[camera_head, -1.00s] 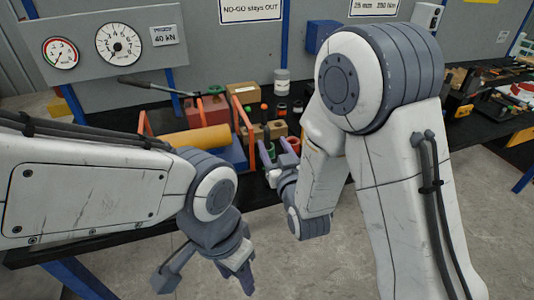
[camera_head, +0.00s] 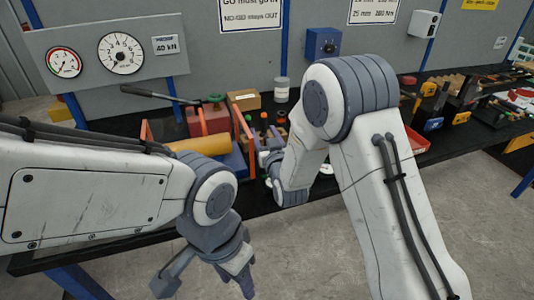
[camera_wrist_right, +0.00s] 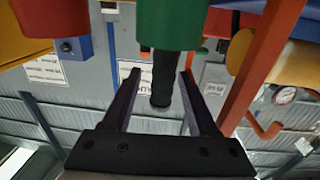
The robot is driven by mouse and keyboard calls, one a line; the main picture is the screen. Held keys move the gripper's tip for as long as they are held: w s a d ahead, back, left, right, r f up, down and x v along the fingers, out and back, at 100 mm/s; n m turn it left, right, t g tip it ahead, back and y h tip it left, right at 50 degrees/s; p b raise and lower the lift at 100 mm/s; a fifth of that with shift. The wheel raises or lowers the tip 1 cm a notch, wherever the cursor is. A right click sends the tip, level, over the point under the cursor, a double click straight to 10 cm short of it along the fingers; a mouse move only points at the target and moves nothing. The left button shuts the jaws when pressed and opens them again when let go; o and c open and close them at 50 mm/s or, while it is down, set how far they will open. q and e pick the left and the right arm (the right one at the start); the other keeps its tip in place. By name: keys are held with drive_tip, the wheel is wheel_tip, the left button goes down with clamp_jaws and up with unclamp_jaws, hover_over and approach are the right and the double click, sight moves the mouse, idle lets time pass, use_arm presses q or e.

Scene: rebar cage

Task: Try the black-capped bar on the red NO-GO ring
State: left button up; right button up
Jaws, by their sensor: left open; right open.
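Several small capped bars (camera_head: 264,117) stand at the back of the bench beyond my right gripper; their cap colours are hard to separate in the head view. My right gripper (camera_head: 262,147) is open among the items beside the press. In the upside-down right wrist view, a dark upright bar with a black end (camera_wrist_right: 161,88) shows between the spread fingers of my right gripper (camera_wrist_right: 158,85), with no clear contact. A large green cylindrical part (camera_wrist_right: 171,24) lies above it in that picture. I cannot make out the red NO-GO ring. My left gripper (camera_head: 205,283) is open and empty, low in front of the bench.
A press with an orange frame (camera_head: 242,128) and a yellow cylinder (camera_head: 205,145) stands left of my right gripper. A cardboard box (camera_head: 244,100) and a grey can (camera_head: 282,88) are behind. An orange-red tray (camera_head: 414,146) lies right of my right arm.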

clamp_jaws()
idle(1.4)
